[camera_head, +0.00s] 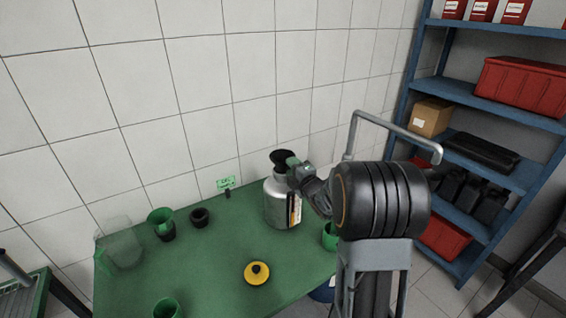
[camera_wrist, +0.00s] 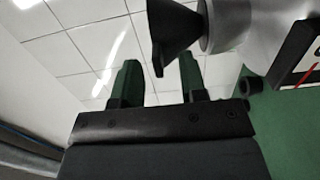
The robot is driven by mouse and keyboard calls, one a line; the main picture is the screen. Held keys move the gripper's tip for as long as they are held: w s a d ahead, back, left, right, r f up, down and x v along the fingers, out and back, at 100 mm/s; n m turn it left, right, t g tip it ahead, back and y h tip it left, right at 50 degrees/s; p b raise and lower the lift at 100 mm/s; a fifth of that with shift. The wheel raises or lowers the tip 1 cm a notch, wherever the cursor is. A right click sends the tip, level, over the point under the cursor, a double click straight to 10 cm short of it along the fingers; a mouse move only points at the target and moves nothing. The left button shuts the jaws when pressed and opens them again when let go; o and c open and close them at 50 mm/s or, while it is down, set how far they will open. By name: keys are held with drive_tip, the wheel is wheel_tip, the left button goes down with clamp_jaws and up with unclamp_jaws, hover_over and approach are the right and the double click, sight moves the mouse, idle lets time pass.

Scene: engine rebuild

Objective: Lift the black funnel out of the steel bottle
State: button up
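The steel bottle (camera_head: 279,204) stands upright on the green table, and its shoulder and neck (camera_wrist: 228,25) fill the upper right of the wrist view. The black funnel (camera_head: 282,155) sits in the bottle's mouth with its wide rim up. In the wrist view the funnel (camera_wrist: 171,28) lies sideways, its rim at the left and its narrow end at the neck. My gripper (camera_head: 292,163) is beside the funnel at the bottle's top. Its green fingers (camera_wrist: 160,80) are apart, with the funnel's lower rim edge between them in the picture. I cannot tell whether they touch it.
The green table (camera_head: 215,262) also holds a green cup on a black base (camera_head: 161,222), a black ring (camera_head: 200,217), a yellow disc (camera_head: 257,274), a clear container (camera_head: 120,243) and other green cups. A small sign (camera_head: 226,183) stands behind. A blue shelf (camera_head: 480,151) is at right.

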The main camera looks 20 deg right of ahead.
drive_tip(key=shift+w+a, duration=0.1)
drive_tip(key=shift+w, duration=0.6)
clamp_jaws()
